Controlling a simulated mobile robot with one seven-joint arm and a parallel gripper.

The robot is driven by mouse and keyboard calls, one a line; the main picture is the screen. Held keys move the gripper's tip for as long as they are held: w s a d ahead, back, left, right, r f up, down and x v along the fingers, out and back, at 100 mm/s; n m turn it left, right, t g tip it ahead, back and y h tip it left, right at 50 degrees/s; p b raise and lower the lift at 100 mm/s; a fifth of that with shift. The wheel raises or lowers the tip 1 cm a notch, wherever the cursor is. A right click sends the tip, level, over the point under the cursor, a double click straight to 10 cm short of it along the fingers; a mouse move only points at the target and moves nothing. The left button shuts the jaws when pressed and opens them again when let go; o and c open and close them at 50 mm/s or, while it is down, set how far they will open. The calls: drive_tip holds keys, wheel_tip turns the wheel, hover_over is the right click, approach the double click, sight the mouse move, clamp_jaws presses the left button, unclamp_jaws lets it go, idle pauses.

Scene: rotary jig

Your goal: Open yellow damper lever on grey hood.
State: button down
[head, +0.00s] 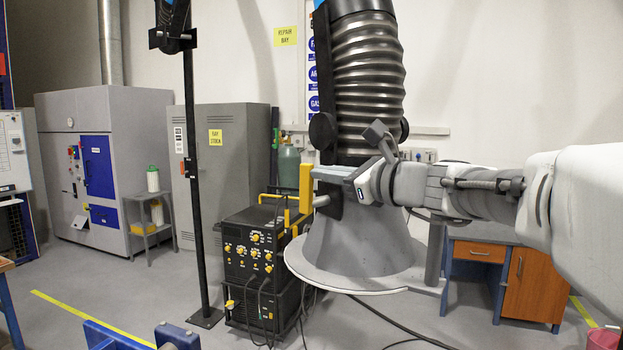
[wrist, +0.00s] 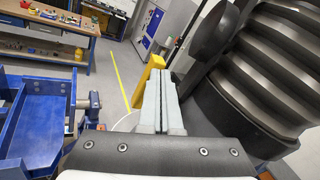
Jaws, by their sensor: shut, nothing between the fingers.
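The yellow damper lever (head: 306,188) stands upright on the left side of the grey hood (head: 350,240), joined to it by a short grey pivot (head: 321,201). My gripper (head: 318,173) reaches in from the right, in front of the hood's neck, with its fingertips at the upper part of the lever. In the wrist view my gripper (wrist: 165,76) has its two grey fingers together with nothing between them. The lever (wrist: 146,84) shows there just left of and beyond the fingertips, partly hidden by them. I cannot tell whether they touch.
A black welding machine (head: 255,255) with yellow handles stands behind and left. A dark post (head: 193,190) stands further left. A blue frame (wrist: 40,115) is at lower left in the wrist view. Open floor lies left.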

drive_tip(key=shift+w+a+r+g+h+p, duration=0.5)
drive_tip(key=shift+w+r+p, duration=0.2)
drive_tip(key=shift+p, duration=1.2)
drive_tip(key=shift+f, duration=0.1)
